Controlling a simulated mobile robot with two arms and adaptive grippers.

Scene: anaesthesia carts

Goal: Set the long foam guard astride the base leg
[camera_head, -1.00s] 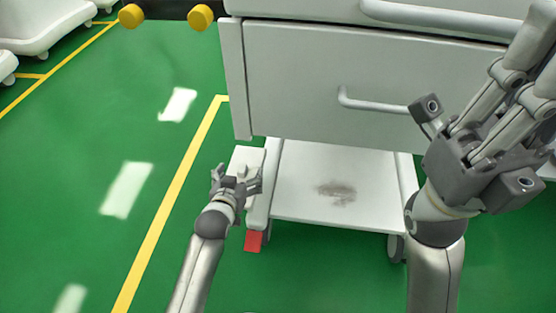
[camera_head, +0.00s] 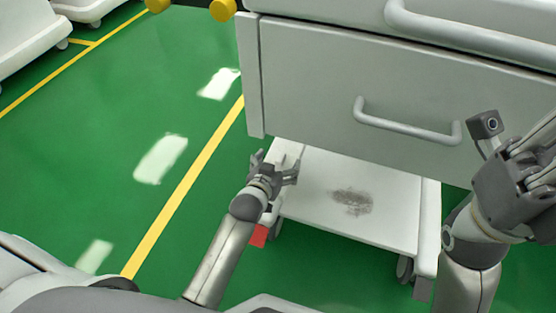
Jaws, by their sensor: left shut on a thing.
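My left gripper (camera_head: 274,166) is low at the front left of the cart, beside the left base leg (camera_head: 273,207). Its fingers are around a pale piece (camera_head: 285,149), which looks like the foam guard; the gripper hides much of it. I cannot tell whether the piece touches the leg or sits over it. A red piece (camera_head: 258,236) is at the near end of the leg. My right gripper (camera_head: 527,160) is at the right edge, in front of the cart, and its fingertips are cut off.
The cart's drawer front (camera_head: 350,90) with its handle (camera_head: 405,122) overhangs the low base shelf (camera_head: 325,190), which bears a grey smudge (camera_head: 352,201). A caster (camera_head: 404,268) is at the right. Green floor (camera_head: 90,170) with a yellow line (camera_head: 190,180) is clear to the left.

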